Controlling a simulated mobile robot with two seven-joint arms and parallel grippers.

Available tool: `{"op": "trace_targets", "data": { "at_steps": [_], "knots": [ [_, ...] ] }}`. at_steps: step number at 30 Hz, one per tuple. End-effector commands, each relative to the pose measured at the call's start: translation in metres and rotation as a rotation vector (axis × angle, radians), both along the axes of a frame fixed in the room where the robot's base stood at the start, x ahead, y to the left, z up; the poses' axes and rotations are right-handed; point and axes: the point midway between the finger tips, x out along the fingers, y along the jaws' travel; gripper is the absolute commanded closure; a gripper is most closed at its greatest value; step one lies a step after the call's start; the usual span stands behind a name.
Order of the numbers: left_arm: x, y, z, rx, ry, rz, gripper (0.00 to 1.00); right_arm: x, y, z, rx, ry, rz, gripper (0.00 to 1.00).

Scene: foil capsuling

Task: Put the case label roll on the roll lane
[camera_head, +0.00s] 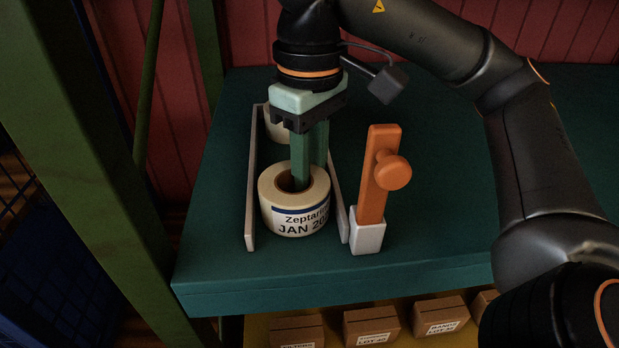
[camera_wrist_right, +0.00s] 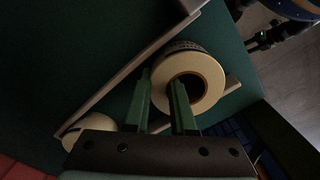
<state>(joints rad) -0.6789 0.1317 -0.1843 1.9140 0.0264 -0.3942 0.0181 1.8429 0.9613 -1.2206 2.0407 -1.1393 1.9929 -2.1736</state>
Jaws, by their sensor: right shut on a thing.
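The case label roll (camera_head: 295,224), white with a printed label reading "JAN", sits upright between the two low rails of the roll lane (camera_head: 251,190), at the near end. I cannot tell whether it touches the surface. It also shows in the right wrist view (camera_wrist_right: 207,66). My right gripper (camera_head: 304,180) points down and is shut on the roll's wall. One green finger is inside the core and the other is outside, as the right wrist view (camera_wrist_right: 162,92) shows. My left gripper is not in view.
A second pale roll (camera_head: 274,126) stands farther back in the lane, partly hidden by my gripper. An orange handle in a white block (camera_head: 367,237) stands just right of the lane. The green table (camera_head: 440,230) is clear to the right. Boxes (camera_head: 371,326) sit below.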

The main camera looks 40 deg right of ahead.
Motion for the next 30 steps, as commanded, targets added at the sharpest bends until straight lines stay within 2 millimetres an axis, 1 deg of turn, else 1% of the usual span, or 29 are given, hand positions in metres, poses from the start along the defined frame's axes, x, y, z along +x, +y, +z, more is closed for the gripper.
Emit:
{"op": "trace_targets", "data": {
  "at_steps": [7, 11, 12, 15, 22, 25, 28, 30],
  "knots": [
    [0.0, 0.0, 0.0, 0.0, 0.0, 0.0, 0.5, 0.0, 0.0, 0.0, 0.001, -0.002, -0.001, 1.0],
    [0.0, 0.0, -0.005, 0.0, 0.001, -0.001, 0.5, 0.0, 0.0, -0.005, 0.001, -0.002, 0.0, 1.0],
    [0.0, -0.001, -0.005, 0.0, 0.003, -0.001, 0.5, 0.0, 0.0, -0.005, 0.001, -0.002, 0.0, 0.76],
    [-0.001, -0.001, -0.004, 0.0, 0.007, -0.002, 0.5, 0.0, 0.0, -0.004, 0.001, -0.002, 0.0, 0.64],
    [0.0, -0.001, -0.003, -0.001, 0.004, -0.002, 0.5, 0.0, 0.0, -0.004, 0.001, -0.002, 0.0, 0.64],
    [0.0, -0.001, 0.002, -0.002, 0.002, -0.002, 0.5, 0.0, 0.0, 0.0, 0.0, -0.002, -0.001, 0.64],
    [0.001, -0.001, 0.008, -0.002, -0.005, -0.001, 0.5, 0.001, 0.0, 0.013, 0.001, -0.006, 0.0, 0.64],
    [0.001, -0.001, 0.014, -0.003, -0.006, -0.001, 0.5, 0.001, 0.0, 0.027, 0.002, -0.006, -0.001, 0.64]
  ]
}}
